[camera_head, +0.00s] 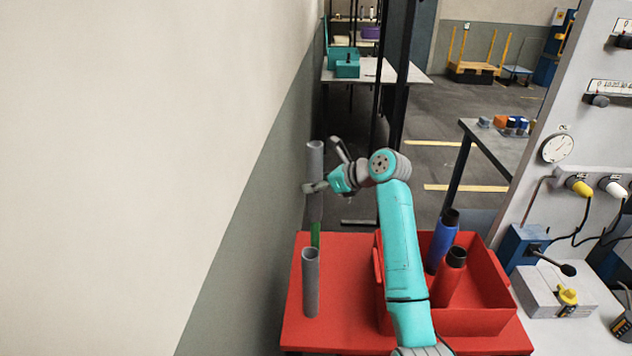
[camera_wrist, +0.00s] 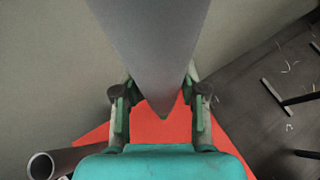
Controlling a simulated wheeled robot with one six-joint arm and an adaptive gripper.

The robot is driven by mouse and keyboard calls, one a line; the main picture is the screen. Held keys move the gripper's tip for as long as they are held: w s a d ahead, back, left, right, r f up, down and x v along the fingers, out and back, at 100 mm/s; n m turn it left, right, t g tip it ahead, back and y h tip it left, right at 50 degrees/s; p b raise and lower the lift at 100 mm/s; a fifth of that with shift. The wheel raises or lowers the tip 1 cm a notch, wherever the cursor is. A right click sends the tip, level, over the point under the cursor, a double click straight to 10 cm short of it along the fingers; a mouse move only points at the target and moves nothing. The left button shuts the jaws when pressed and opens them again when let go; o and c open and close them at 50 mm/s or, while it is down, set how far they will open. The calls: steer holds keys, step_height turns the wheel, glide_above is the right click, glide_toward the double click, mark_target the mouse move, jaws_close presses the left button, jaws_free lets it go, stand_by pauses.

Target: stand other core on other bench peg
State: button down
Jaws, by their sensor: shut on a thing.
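My gripper (camera_head: 318,186) is shut on a grey tube-shaped core (camera_head: 316,159), held upright above the red bench (camera_head: 345,300). In the wrist view the held core (camera_wrist: 150,45) fills the upper middle between the two fingers (camera_wrist: 160,100). A green peg (camera_head: 315,236) stands at the bench's far left, in line below the held core. I cannot tell whether the core's lower end touches it. A second grey core (camera_head: 310,285) stands upright on the bench nearer me; its open end (camera_wrist: 42,166) shows at the wrist view's lower left.
A red crate (camera_head: 480,322) on the bench's right holds a blue tube (camera_head: 441,245) and a red tube (camera_head: 450,282) with dark tops. A plain wall (camera_head: 150,150) runs close along the left. A grey machine panel (camera_head: 575,130) stands at right.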

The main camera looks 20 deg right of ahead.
steer(key=shift+f, duration=0.55)
stand_by(0.4)
glide_above(319, 229)
steer(key=w, duration=0.1)
steer(key=shift+a+f, duration=0.15)
steer(key=shift+f, duration=1.05)
steer(key=shift+a+f, duration=0.15)
steer(key=shift+f, duration=1.1)
steer(key=shift+f, duration=2.6)
steer(key=shift+f, duration=2.7)
steer(key=c, duration=0.6)
jaws_free()
steer(key=shift+o, duration=0.2)
